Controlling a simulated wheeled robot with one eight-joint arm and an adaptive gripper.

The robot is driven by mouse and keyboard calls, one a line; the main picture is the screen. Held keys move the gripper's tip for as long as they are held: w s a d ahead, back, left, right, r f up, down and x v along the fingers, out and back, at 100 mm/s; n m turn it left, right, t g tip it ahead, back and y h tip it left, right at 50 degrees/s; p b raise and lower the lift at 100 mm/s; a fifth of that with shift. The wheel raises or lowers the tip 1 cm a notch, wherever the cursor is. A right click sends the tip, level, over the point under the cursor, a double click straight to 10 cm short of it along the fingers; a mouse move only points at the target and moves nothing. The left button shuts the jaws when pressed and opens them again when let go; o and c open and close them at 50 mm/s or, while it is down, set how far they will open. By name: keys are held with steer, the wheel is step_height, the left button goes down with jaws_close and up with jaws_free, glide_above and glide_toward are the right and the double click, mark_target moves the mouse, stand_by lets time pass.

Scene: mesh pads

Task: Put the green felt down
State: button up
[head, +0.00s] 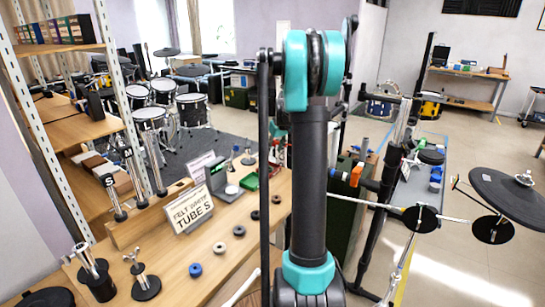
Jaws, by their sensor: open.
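Small round pads lie on the wooden bench (166,252): a blue one (195,269), a grey one (239,230) and dark ones (255,215). A white disc (231,190) lies farther back.
A sign reading "FELT WHITE TUBES" (188,208) stands on the bench, with metal stands (143,278) at its near left. A shelf rack (133,130) rises on the left. Cymbals (505,194) on stands crowd the right. Open floor (475,255) shows at right.

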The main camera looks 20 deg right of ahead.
steer(key=shift+m+h, duration=0.3)
steer(key=shift+m, duration=0.4)
steer(key=s+a+f, duration=0.1)
steer(key=s+a, duration=0.4)
steer(key=s, duration=0.4)
steer(key=s+a+f, duration=0.2)
steer(key=s+a, duration=0.3)
steer(key=s, duration=0.5)
steer(key=s+a+f, duration=0.2)
steer(key=s+a, duration=0.3)
steer(key=s, duration=0.4)
steer(key=shift+s+a, duration=0.15)
steer(key=shift+a, duration=0.05)
steer(key=s+a+f, duration=0.1)
steer(key=s+f, duration=0.3)
steer(key=s, duration=0.6)
steer(key=shift+a+f+m, duration=0.3)
steer(key=shift+a+f, duration=0.1)
